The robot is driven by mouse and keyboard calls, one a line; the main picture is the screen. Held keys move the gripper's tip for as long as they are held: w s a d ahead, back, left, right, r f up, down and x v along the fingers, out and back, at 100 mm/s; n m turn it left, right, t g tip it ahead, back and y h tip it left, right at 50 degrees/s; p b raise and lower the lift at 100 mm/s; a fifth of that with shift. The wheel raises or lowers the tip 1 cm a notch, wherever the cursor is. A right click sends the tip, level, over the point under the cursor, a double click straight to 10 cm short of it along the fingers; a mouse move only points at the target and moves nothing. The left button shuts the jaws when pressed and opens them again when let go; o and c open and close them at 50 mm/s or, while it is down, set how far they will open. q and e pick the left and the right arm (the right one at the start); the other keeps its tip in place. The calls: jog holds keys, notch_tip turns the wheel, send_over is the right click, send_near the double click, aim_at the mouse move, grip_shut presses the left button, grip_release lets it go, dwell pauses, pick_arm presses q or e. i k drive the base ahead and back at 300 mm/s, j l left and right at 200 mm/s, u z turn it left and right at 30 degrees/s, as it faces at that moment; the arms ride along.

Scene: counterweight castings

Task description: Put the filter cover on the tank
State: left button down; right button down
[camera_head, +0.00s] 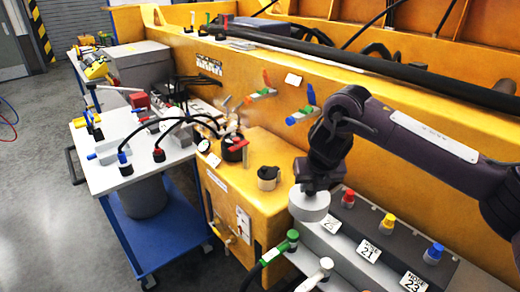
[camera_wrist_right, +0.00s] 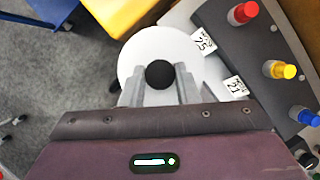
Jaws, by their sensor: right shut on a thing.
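The filter cover is a white-grey round cap (camera_head: 309,205) under my right gripper (camera_head: 316,183). In the right wrist view the cover (camera_wrist_right: 145,50) is a pale disc with a black round knob, and the fingers of my right gripper (camera_wrist_right: 160,82) are shut on that knob. The tank is a yellow box (camera_head: 262,200) left of the cover. A squat black-and-beige fitting (camera_head: 268,176) stands on its top, apart from the cover. The cover hides part of the grey block below it, and I cannot tell whether they touch. My left gripper is not in view.
A grey block (camera_head: 360,228) carries red, yellow and blue caps and number tags. Green (camera_head: 281,248) and white (camera_head: 318,274) hose fittings are in front. A blue-framed cart (camera_head: 155,225) is at left.

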aim_at(260, 150)
jog(key=i+j, duration=0.2)
jog(key=i, duration=0.3)
jog(key=i+j, duration=0.2)
jog(key=i, duration=0.25)
jog(key=i+j, duration=0.2)
jog(key=i, duration=0.3)
